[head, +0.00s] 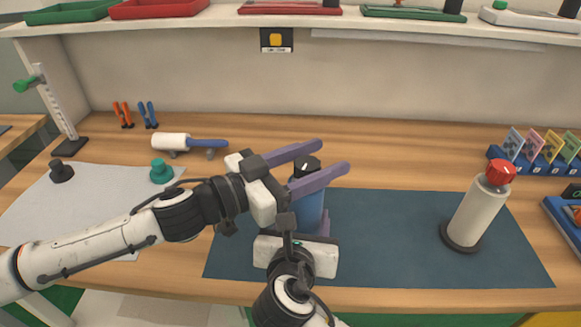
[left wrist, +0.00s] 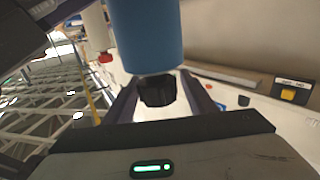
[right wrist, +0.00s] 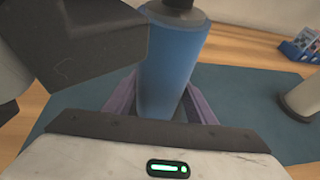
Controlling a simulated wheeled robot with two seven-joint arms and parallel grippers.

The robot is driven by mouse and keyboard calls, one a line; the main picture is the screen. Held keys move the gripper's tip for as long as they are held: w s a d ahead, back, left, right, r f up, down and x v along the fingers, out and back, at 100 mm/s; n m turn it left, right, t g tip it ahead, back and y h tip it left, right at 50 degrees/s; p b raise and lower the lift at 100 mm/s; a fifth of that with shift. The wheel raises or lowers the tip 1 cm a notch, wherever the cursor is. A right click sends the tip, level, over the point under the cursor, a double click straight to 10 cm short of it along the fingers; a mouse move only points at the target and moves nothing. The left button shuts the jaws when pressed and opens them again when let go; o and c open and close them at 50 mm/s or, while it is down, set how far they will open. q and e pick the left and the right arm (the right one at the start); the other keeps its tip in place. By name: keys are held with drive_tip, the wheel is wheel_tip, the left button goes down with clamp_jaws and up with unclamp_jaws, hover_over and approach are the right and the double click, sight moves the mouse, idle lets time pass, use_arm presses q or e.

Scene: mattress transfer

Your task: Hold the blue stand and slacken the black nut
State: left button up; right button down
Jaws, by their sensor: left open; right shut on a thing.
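The blue stand (head: 309,210) is an upright cylinder on the dark mat, with the black nut (head: 307,164) on top. My right gripper (right wrist: 160,100) is shut on the lower part of the blue stand, one finger on each side. My left gripper (head: 332,157) is open at the top of the stand, with its purple fingers on either side of the black nut. In the left wrist view the nut (left wrist: 157,91) sits between the fingers; I cannot tell whether they touch it. The left hand and arm hide part of the stand in the head view.
A white stand with a red nut (head: 480,205) stands to the right on the dark mat (head: 400,245). A white roller with a blue handle (head: 190,143) lies at the back left. Green (head: 161,171) and black knobs (head: 61,171) sit on a grey sheet. A shelf (head: 215,20) runs above the back.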

sight(299, 175)
use_arm(q)
drive_tip(key=v, duration=1)
drive_tip(key=shift+s+a+r, duration=0.1)
drive_tip(key=shift+s+a, duration=0.05)
drive_tip(key=shift+d+f+m+g+h, duration=0.45)
drive_tip(key=shift+d+m+g, duration=0.2)
drive_tip(key=shift+g, duration=0.35)
drive_tip(key=m+g, duration=0.1)
drive_tip(key=w+m+g+h, duration=0.1)
drive_tip(key=g, duration=0.1)
drive_tip(key=shift+w+a, duration=0.15)
drive_tip(key=shift+w, duration=0.15)
drive_tip(key=w+d+r+m+g, duration=0.1)
drive_tip(key=w+d, duration=0.2)
drive_tip(key=d, duration=0.6)
drive_tip(key=shift+w+d+h, duration=0.2)
drive_tip(key=shift+w+h, duration=0.2)
drive_tip(key=shift+h, duration=0.05)
drive_tip(key=c, duration=1)
